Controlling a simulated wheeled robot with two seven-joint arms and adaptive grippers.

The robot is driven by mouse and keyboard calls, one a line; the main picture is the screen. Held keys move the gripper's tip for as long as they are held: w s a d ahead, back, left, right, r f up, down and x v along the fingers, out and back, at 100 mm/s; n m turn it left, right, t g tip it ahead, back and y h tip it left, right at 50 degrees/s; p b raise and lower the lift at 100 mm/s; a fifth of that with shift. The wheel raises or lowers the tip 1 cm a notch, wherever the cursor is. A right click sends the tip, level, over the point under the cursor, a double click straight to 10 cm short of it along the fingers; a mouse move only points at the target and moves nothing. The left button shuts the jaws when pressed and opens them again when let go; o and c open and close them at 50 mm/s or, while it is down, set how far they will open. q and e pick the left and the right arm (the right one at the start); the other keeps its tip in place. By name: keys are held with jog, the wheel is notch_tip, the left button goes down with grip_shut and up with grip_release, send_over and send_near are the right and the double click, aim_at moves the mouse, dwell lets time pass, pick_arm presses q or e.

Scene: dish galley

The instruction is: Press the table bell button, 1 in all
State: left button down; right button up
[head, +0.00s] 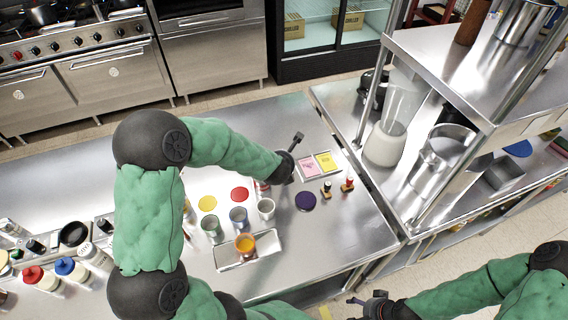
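I cannot clearly make out a table bell. Two small upright pieces stand on the steel table at the right, one with a dark top (327,188) and one with a red top (348,184); they are too small to tell what they are. My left gripper (297,138) is over the table, behind and left of them, beside a tray with a pink and a yellow card (324,161). Its fingers overlap in this view, and I see nothing held. My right gripper (353,308) is low at the front, beyond the table edge, with its fingers apart and empty.
A tray (262,261) with an orange-filled cup (245,244) and several metal cups stand near the middle. Yellow, red and purple discs (306,201) lie flat. A blender (388,137) and shelf posts rise at the right. Bottles crowd the left.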

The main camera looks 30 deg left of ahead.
pick_arm(q)
jog(key=shift+f+b, duration=0.35)
dwell(0.3)
jog(key=shift+r, duration=0.15)
jog(key=shift+r+p, duration=0.65)
jog(key=shift+r, duration=0.15)
jog(key=shift+r, duration=0.1)
jog(key=shift+r+p, duration=1.95)
jog(key=shift+r, duration=0.45)
